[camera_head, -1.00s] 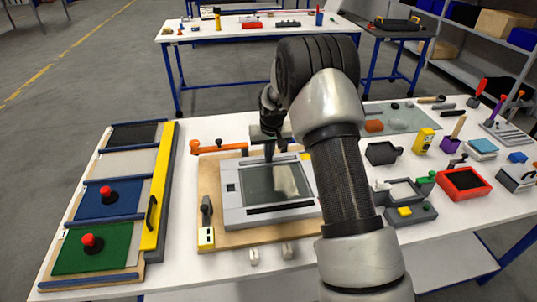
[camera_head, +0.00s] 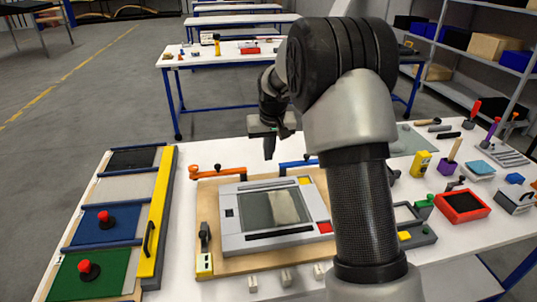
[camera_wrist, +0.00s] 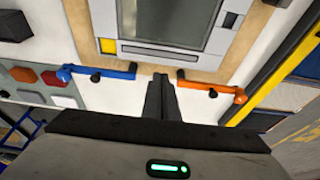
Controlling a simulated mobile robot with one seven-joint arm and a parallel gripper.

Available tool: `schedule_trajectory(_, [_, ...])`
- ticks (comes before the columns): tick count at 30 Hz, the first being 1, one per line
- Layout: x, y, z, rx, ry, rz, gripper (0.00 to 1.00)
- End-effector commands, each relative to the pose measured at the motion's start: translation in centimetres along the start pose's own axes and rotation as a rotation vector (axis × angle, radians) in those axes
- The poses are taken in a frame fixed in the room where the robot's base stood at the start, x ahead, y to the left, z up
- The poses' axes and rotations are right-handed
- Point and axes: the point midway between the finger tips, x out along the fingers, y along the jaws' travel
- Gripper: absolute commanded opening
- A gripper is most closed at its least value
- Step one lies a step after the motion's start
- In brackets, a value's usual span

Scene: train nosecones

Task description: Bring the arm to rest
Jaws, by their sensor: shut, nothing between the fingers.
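My gripper (camera_head: 269,147) is raised over the back edge of the worktable, behind a grey framed panel with a dark window (camera_head: 270,209). The fingers are together and hold nothing; they also show shut in the wrist view (camera_wrist: 162,84). The panel lies on a wooden board (camera_head: 205,238) and is apart from the gripper. My arm crosses the right of the head view and hides part of the table.
An orange-handled clamp (camera_head: 217,170) and a blue-handled clamp (camera_head: 298,163) stand behind the panel. A yellow bar (camera_head: 157,215) edges a rack with red knobs at left. A red bin (camera_head: 463,204) and tools crowd the right. Another table (camera_head: 235,55) stands behind.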

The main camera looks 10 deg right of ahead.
Motion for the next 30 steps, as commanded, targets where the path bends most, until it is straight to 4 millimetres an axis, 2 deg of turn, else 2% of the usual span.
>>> schedule_trajectory(2, [-0.1,0.0,0.0,0.0,0.001,0.0,0.0])
schedule_trajectory(5, [-1.7,0.0,0.2,0.001,0.01,-0.001,0.0])
schedule_trajectory(8, [-5.6,0.0,1.3,0.002,0.026,-0.002,0.0])
schedule_trajectory(11, [-10.9,0.0,3.6,0.003,0.049,-0.004,0.0])
schedule_trajectory(12, [-13.0,0.0,4.9,0.003,0.058,-0.005,0.0])
schedule_trajectory(15, [-17.7,0.0,8.6,0.003,0.079,-0.007,0.0])
schedule_trajectory(17, [-20.2,0.0,10.9,0.003,0.094,-0.007,0.0])
schedule_trajectory(21, [-24.6,0.0,17.0,0.002,0.126,-0.006,0.0])
schedule_trajectory(25, [-27.0,0.0,22.8,0.001,0.153,-0.005,0.0])
schedule_trajectory(30, [-27.9,0.0,28.3,0.001,0.178,-0.001,0.0])
